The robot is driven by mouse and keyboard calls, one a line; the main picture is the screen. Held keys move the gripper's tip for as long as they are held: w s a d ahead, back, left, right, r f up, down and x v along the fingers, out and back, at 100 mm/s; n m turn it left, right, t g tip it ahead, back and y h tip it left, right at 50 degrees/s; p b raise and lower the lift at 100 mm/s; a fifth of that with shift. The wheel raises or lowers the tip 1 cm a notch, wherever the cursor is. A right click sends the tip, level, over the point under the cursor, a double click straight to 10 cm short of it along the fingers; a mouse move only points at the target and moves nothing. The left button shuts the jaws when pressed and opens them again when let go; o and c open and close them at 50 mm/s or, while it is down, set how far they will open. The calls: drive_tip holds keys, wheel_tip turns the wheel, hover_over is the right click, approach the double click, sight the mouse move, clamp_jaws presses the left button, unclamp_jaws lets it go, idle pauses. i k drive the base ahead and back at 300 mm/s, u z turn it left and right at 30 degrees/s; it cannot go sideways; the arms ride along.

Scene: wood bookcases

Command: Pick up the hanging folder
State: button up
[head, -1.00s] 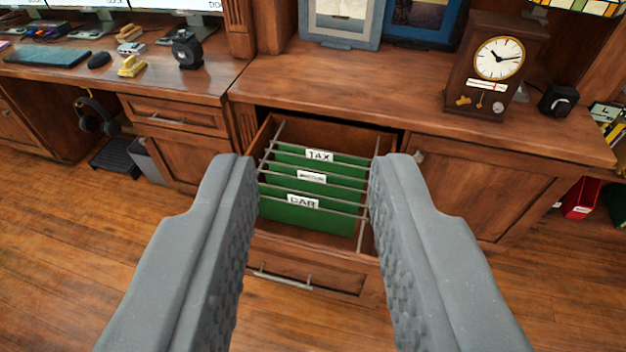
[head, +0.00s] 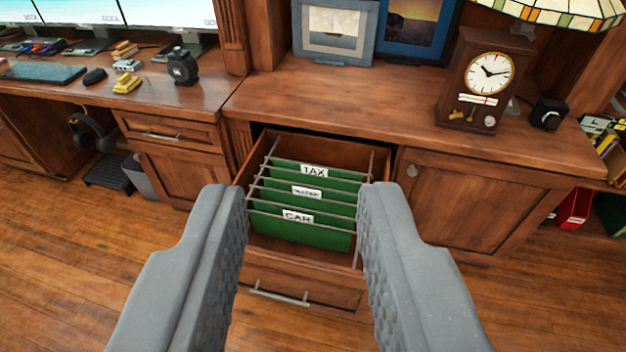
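Green hanging folders stand in an open wooden drawer (head: 258,252) in the middle of the head view. The front folder (head: 300,232) has a white tab reading CAR. Behind it is a folder with a white tab (head: 307,193) whose word is too small to read surely. The rear folder (head: 345,173) has a tab reading TAX. Metal rails run across and along the drawer. My gripper (head: 302,200) is open and empty. Its two grey ridged fingers frame the drawer, above and in front of the folders, apart from them.
The wooden counter (head: 340,105) above the drawer holds a clock (head: 487,80), picture frames (head: 335,30) and a lamp (head: 560,10). A closed cabinet door (head: 470,200) is at the right. The desk at the left carries screens and small items. Open wood floor lies in front.

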sight(325, 201)
drive_tip(key=u, duration=0.2)
drive_tip(key=k, duration=0.35)
drive_tip(key=z, duration=1.1)
drive_tip(key=i, duration=2.2)
drive_tip(key=u, duration=0.9)
drive_tip(key=k, duration=0.75)
drive_tip(key=u, duration=0.2)
